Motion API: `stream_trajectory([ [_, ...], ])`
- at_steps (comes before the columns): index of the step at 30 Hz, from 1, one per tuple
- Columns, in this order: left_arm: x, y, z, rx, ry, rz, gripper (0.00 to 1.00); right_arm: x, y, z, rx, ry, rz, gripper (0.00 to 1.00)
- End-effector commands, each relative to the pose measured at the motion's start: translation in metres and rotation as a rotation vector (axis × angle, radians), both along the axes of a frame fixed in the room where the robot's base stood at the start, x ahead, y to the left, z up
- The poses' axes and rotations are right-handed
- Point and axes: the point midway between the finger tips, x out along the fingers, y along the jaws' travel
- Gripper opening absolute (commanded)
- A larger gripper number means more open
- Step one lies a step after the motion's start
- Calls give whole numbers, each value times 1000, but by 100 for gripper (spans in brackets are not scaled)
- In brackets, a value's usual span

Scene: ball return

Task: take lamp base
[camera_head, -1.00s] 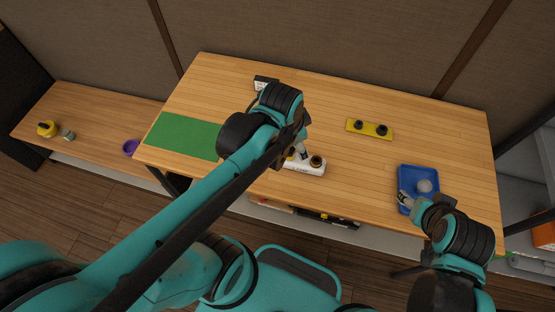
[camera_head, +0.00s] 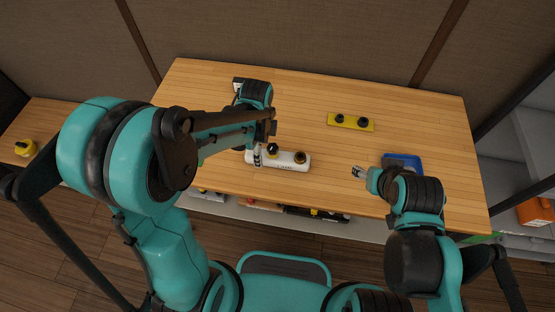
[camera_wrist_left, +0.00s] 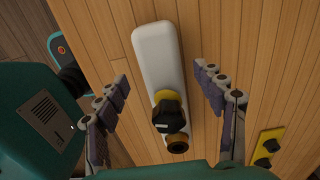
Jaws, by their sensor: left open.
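The lamp base (camera_head: 285,160) is a long white block on the wooden table. It has a dark knob and a brown-ringed round socket on top. My left gripper (camera_head: 257,155) points down at its left end in the head view. In the left wrist view the lamp base (camera_wrist_left: 157,55) lies between the spread fingers of my left gripper (camera_wrist_left: 161,75), with visible gaps on both sides. The knob there shows yellow and black. My right gripper (camera_head: 359,172) is beside the blue tray; its small fingers do not show clearly whether they are open.
A yellow plate with two black knobs (camera_head: 351,122) lies at the back. The blue tray (camera_head: 403,158) is partly hidden by my right arm. A small white and black box (camera_head: 238,84) is behind my left arm. The table between lamp base and yellow plate is clear.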

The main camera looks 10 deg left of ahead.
Motion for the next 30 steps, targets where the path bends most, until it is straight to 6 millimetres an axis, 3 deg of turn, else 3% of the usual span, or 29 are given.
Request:
stream_trajectory([
  [1,2,-1,-13,0,0,0,69,0,0,-8,0,0,0,56],
  [5,3,-1,-31,0,-1,0,69,0,0,-16,0,0,0,56],
  [12,2,-1,-33,0,-1,1,69,0,0,-15,0,0,0,56],
  [13,2,-1,-33,0,-1,1,66,0,0,-15,0,0,0,56],
  [18,2,-1,-33,0,-1,1,22,0,0,-15,0,0,0,56],
  [19,2,-1,-33,0,-1,1,19,0,0,-15,0,0,0,56],
  [30,2,-1,-30,0,-1,1,19,0,0,-14,0,0,0,56],
])
